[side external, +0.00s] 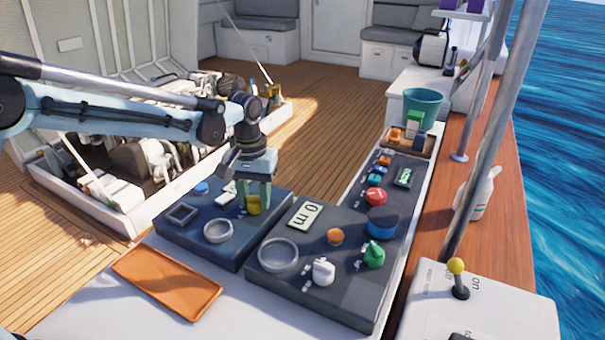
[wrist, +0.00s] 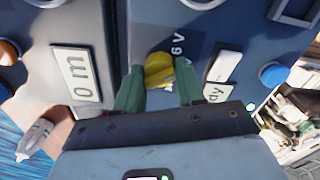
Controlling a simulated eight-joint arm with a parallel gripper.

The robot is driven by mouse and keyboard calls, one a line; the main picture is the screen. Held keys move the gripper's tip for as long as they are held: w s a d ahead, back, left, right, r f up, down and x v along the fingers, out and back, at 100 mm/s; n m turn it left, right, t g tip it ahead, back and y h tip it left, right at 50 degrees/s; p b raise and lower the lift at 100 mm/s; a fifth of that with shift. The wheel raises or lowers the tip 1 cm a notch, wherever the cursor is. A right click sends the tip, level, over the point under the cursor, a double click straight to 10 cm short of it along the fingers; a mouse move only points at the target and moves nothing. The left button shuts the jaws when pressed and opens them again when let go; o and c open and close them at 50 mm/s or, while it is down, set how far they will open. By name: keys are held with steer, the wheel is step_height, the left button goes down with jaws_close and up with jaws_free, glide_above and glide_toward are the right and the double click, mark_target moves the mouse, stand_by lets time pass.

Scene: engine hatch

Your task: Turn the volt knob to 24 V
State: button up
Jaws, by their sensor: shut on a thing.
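The volt knob (side external: 254,205) is yellow and sits on the left dark panel (side external: 180,240) in the side view. It also shows in the wrist view (wrist: 160,70), with a label ending in "6 V" beside it. My gripper (side external: 253,200) points down over the knob and is shut on it, one green finger on each side. The fingers also show in the wrist view (wrist: 159,92). Part of the label is hidden, and I cannot tell exactly where the knob points.
The left panel also bears a white ring (side external: 218,231), a square frame (side external: 183,214) and a blue button (side external: 201,188). The right panel has a "0 m" display (side external: 304,214), an orange knob (side external: 335,236) and a green knob (side external: 374,255). An orange tray (side external: 165,281) lies in front.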

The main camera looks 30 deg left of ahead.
steer(key=m, duration=0.4)
steer(key=shift+m, duration=0.3)
steer(key=m, duration=0.4)
steer(key=shift+m, duration=0.3)
steer(key=m, duration=0.4)
steer(key=shift+m, duration=2.4)
steer(key=o, duration=1)
